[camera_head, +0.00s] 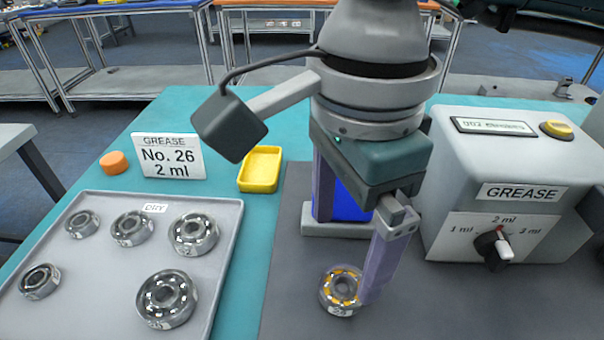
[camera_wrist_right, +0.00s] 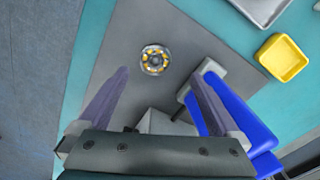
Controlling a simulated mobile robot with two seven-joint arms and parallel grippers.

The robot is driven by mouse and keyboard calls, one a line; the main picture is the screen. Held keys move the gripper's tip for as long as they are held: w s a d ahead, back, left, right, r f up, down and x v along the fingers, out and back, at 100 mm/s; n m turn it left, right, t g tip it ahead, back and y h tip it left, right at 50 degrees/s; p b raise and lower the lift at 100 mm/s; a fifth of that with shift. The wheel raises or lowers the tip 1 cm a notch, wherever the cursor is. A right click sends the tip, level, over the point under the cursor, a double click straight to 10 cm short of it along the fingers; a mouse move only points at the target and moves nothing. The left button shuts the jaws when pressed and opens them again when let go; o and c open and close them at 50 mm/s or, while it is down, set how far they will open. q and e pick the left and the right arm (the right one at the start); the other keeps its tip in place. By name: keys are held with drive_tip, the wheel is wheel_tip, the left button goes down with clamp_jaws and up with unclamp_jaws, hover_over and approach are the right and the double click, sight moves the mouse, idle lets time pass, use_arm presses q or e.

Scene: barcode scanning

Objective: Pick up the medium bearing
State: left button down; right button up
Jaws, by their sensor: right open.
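A bearing with yellow grease between its balls (camera_head: 341,288) lies flat on the dark grey mat (camera_head: 285,300), with a small label on its front. It also shows in the right wrist view (camera_wrist_right: 154,60). My right gripper (camera_head: 348,258) is open above the mat, with one finger in front of the bearing's right side. In the right wrist view, the bearing appears just beyond and between the two fingertips (camera_wrist_right: 158,80). The fingers hold nothing. Several ungreased bearings of different sizes, including a mid-sized one (camera_head: 132,228), lie on the tray (camera_head: 95,290). My left gripper is not in view.
A blue object with a grey base (camera_head: 350,205) stands behind the right gripper. The grease machine (camera_head: 510,160) is at right, its dial near 2 ml. A yellow dish (camera_head: 260,170), a sign (camera_head: 168,157) and an orange cap (camera_head: 114,162) stand behind the tray.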

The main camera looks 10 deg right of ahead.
sight(343, 288)
drive_tip(key=f, duration=0.3)
drive_tip(key=f+p, duration=0.1)
drive_tip(key=f, duration=0.1)
drive_tip(key=shift+s+d+f, duration=0.15)
drive_tip(key=shift+s+d, duration=0.1)
drive_tip(key=shift+s, duration=0.15)
drive_tip(key=shift+f, duration=0.45)
clamp_jaws()
drive_tip(key=shift+r, duration=0.1)
